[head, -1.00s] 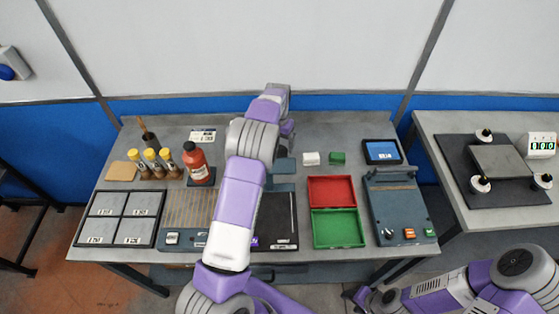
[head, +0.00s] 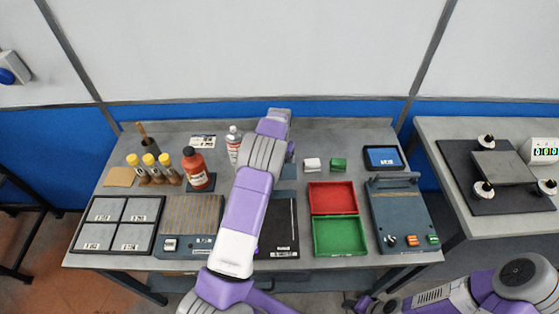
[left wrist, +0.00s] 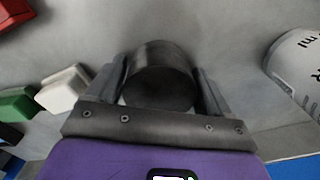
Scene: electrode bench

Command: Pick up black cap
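A black cap (left wrist: 160,85), a short dark cylinder, sits between the fingers of my left gripper (left wrist: 160,82) in the left wrist view. Both fingers lie close along its sides and appear to touch it. In the head view my left gripper (head: 280,150) is over the back middle of the bench, and my own arm hides the cap there. Whether the cap rests on the bench or is lifted I cannot tell. My right arm shows at the lower right of the head view, but its gripper fingers do not show.
A white bottle (head: 233,146) stands left of my left gripper, also in the left wrist view (left wrist: 296,65). A white block (head: 312,164) and green block (head: 338,164) lie right of it. Red (head: 332,197) and green (head: 339,235) trays are in front. A red bottle (head: 195,168) stands farther left.

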